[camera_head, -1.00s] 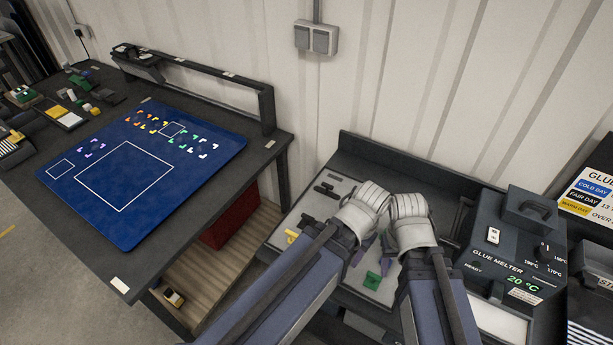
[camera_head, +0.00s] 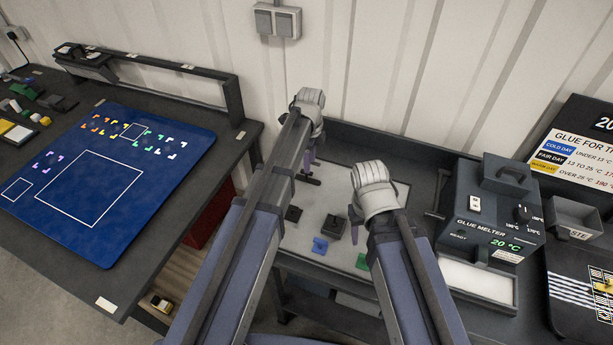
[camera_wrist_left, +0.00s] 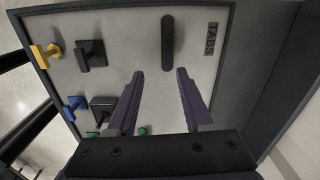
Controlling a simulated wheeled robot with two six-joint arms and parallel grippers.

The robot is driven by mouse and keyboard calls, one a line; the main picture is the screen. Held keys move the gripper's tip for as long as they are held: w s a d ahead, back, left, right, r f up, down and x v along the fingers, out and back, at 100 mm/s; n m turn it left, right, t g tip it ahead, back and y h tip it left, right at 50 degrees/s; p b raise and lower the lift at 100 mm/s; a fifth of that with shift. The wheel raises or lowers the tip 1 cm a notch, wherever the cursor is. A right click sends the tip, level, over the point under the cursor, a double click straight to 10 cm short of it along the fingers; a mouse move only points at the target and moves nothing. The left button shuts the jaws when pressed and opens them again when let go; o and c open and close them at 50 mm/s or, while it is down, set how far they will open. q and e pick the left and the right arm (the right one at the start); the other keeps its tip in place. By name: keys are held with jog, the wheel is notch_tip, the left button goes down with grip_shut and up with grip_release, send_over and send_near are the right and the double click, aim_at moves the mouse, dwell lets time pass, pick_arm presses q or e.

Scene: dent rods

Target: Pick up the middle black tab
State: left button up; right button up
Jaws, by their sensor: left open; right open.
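Three black tabs lie on the light grey tabs board (camera_head: 345,195). One is a long bar (camera_wrist_left: 168,43); the other two have square bases, one further back (camera_wrist_left: 92,55) and one nearer (camera_wrist_left: 103,107). The square ones also show in the head view, at the left (camera_head: 293,214) and right (camera_head: 334,227). My left gripper (camera_wrist_left: 161,76) is open and empty, its fingertips just short of the long bar's near end. In the head view, my left gripper (camera_head: 308,160) is over the board's back part. My right gripper (camera_head: 355,222) is open near the right square tab, partly hidden by its wrist.
A blue tab (camera_head: 320,245), a green tab (camera_head: 362,262) and a yellow tab (camera_wrist_left: 45,55) share the board. The glue melter (camera_head: 490,220) stands to the right. A blue mat (camera_head: 120,215) covers the left table. The wall is close behind.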

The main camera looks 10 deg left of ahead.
aim_at(307, 176)
pick_arm(q)
jog(key=shift+w+a+m, duration=0.3)
jog(key=shift+w+m, duration=0.1)
jog(key=shift+w, duration=0.1)
notch_tip(307, 176, down, 2)
jog(key=shift+f+b, duration=0.25)
jog(key=shift+b, duration=1)
pick_arm(e)
notch_tip(307, 176, down, 2)
jog(key=shift+f, duration=0.25)
pick_arm(q)
jog(key=f+b, duration=0.5)
jog(key=shift+w+a+f, duration=0.15)
jog(key=shift+w+f, duration=0.05)
jog(key=shift+w, duration=0.05)
pick_arm(e)
notch_tip(307, 176, down, 6)
jog(key=shift+r, duration=0.35)
pick_arm(q)
jog(key=shift+r, duration=0.1)
jog(key=shift+c, duration=0.3)
grip_shut()
